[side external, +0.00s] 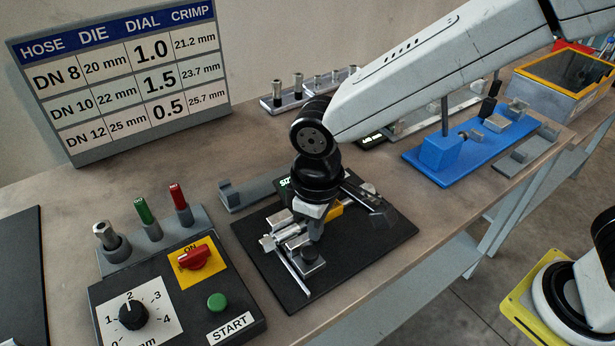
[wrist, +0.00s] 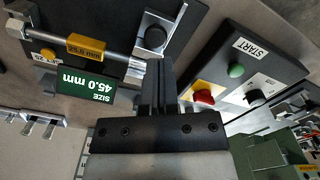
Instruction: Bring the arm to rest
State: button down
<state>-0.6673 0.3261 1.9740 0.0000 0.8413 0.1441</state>
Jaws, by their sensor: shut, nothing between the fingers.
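My gripper (side external: 315,228) is low over the black plate (side external: 388,238) in the side external view. Its fingers point down among the metal parts of the fixture on that plate, and I cannot tell whether they touch them. In the wrist view my gripper (wrist: 160,68) shows two dark fingers close together with nothing between them. Beside them lie a silver rod (wrist: 122,60) with a yellow label (wrist: 86,47) and a dark round knob (wrist: 152,37) on a metal block. My arm reaches in from the upper right.
A control box with a dial (side external: 133,314), red switch (side external: 194,257) and green START button (side external: 217,301) stands left of the plate. A green display (wrist: 84,88) reads 45.0 mm. A blue fixture (side external: 440,154) stands right. A chart board (side external: 125,80) stands behind.

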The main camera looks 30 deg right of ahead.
dwell(0.3)
jog(key=s+d+f+m+t, duration=0.1)
jog(key=d+m, duration=0.2)
jog(key=d, duration=0.9)
jog(key=s+d+f+m+t, duration=0.1)
jog(key=s+d+f+m, duration=0.1)
jog(key=d, duration=1.1)
jog(key=shift+s+f+m+t, duration=0.2)
jog(key=shift+s+m+t, duration=0.1)
jog(key=shift+m, duration=0.2)
